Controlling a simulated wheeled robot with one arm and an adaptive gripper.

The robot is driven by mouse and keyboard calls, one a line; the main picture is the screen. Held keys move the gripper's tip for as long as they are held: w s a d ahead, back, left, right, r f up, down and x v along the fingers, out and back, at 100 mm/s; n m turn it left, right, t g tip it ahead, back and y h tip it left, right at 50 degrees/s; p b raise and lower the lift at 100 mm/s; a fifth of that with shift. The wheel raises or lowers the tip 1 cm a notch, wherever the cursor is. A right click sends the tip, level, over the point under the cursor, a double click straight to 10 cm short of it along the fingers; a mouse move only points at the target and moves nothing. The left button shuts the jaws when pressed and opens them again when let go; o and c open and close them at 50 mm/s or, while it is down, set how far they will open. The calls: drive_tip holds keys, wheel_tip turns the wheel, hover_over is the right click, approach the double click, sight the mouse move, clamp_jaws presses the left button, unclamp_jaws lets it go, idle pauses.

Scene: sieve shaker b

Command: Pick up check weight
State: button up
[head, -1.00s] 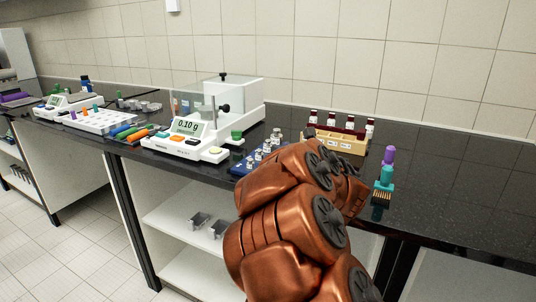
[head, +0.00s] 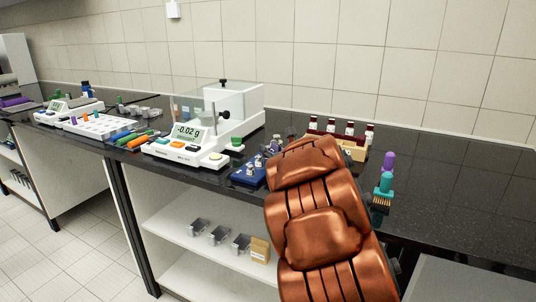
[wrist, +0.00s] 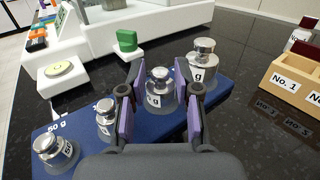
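Several silver knobbed check weights stand in a row on a blue tray (wrist: 88,132) in the wrist view. One weight (wrist: 159,86) stands between the fingers of my gripper (wrist: 160,102). The purple-padded fingers are open on either side of it, with a visible gap at least on the left. Two smaller weights (wrist: 106,116) (wrist: 55,148) stand to the left and a larger one (wrist: 203,58) beyond to the right. A "50 g" label shows at the tray's left end. In the head view my arm hides the gripper and part of the blue tray (head: 240,178).
A balance (head: 185,152) reading -0.02 g stands left of the tray, with a green-topped piece (wrist: 127,41) near it. Purple and teal items (head: 385,182) stand further right. The counter's right part is clear.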

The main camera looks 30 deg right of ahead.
drive_tip(key=shift+w, duration=0.1)
drive_tip(key=shift+c, duration=0.4)
clamp_jaws()
drive_tip(key=shift+r, duration=0.1)
drive_tip(key=shift+r, duration=1.85)
drive_tip(key=shift+s+a+f, duration=0.1)
drive_tip(key=shift+s+a, duration=0.45)
drive_tip(key=shift+s, duration=0.15)
drive_tip(key=s+a+r+b, duration=0.1)
drive_tip(key=s+a+b, duration=0.2)
drive_tip(key=s+a, duration=0.5)
drive_tip(key=shift+s+a+r, duration=0.2)
drive_tip(key=shift+s+a, duration=0.2)
drive_tip(key=shift+s, duration=1.15)
